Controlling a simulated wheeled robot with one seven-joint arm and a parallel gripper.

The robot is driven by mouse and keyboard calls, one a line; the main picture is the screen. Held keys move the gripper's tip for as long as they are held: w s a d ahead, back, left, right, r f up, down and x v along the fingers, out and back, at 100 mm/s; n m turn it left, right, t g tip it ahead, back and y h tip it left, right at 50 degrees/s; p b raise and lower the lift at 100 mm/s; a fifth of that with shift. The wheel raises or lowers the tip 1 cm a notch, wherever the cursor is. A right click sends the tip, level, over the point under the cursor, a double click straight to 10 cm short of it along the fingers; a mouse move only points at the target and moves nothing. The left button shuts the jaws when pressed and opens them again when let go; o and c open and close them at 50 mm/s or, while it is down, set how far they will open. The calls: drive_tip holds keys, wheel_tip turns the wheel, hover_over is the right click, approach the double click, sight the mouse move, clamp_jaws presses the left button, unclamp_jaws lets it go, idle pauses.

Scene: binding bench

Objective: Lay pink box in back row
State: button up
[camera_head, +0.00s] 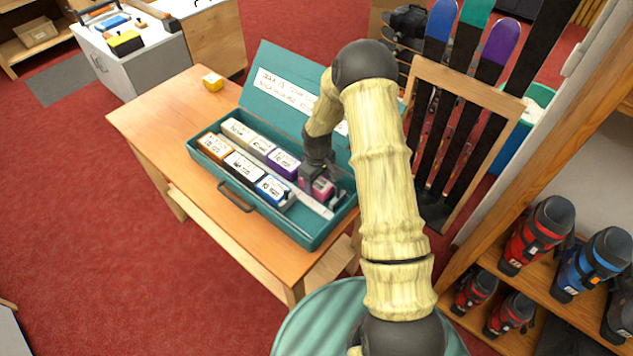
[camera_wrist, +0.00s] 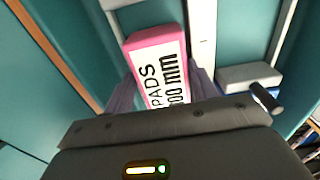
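The pink box (camera_head: 321,186) is at the right end of the back row in the open teal case (camera_head: 315,232), right of the purple-ended box (camera_head: 283,164). My gripper (camera_head: 319,192) reaches down into the case with its fingers on either side of the pink box, apparently shut on it. In the wrist view, the pink box (camera_wrist: 155,42) lies between the fingertips (camera_wrist: 162,92), its white label facing up. I cannot tell whether it touches the case floor.
A pale divider (camera_head: 308,200) splits the case lengthwise. The front row holds orange (camera_head: 215,148), black (camera_head: 243,165) and blue (camera_head: 272,188) boxes. Whitish boxes (camera_head: 237,131) fill the back row's left. The raised lid (camera_head: 270,65) stands behind.

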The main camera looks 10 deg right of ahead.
sight(318, 181)
drive_tip(key=shift+o, duration=0.4)
drive_tip(key=shift+s+a+f, duration=0.1)
drive_tip(key=shift+s+f, duration=0.4)
drive_tip(key=shift+f, duration=0.15)
drive_tip(key=shift+a, duration=0.15)
drive_tip(key=shift+w+a+r, duration=0.1)
drive_tip(key=shift+w+r, duration=0.05)
drive_tip(key=shift+r, duration=0.2)
wheel_tip(318, 181, up, 18)
drive_tip(key=b, duration=0.2)
drive_tip(key=shift+w+d, duration=0.2)
drive_tip(key=shift+d, duration=0.2)
